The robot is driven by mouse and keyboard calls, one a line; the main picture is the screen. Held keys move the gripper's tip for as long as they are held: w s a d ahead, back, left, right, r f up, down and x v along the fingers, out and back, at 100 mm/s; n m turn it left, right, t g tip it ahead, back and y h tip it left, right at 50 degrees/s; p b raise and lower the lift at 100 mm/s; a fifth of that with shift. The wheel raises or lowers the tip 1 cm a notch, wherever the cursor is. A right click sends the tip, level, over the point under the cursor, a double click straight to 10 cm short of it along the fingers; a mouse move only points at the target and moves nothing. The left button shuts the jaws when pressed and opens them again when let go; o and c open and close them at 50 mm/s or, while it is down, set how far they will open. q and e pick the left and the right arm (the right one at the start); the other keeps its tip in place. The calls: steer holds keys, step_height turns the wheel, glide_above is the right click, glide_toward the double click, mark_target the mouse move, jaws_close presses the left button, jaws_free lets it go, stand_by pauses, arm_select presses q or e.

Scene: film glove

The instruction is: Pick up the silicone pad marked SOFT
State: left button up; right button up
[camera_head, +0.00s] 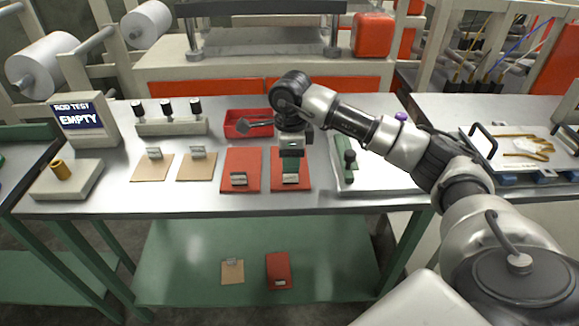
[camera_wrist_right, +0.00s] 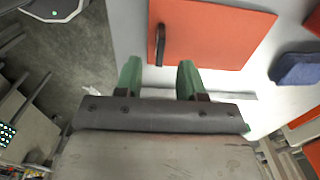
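Two red pads lie side by side on the steel table, a left red pad (camera_head: 238,161) and a right red pad (camera_head: 303,173). Each has a small pale tag or clip near its front edge. I cannot read any marking, so I cannot tell which is SOFT. My right gripper (camera_head: 291,163) is above the right red pad and hides part of it. In the right wrist view, the green fingers of my right gripper (camera_wrist_right: 158,70) are spread with nothing between them. A red pad (camera_wrist_right: 215,28) with a dark upright handle lies beyond the fingertips. My left gripper is not in view.
Two tan pads (camera_head: 145,172) (camera_head: 190,172) lie left of the red ones. A red tray (camera_head: 233,132) stands behind. The lower shelf (camera_head: 180,255) holds another tan pad (camera_head: 232,274) and red pad (camera_head: 278,267). A green-edged fixture (camera_head: 345,172) stands right of my gripper.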

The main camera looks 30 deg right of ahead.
mark_target(280, 180)
step_height(280, 180, down, 5)
steer(key=shift+r+p, duration=0.1)
steer(key=shift+p, duration=0.3)
jaws_close()
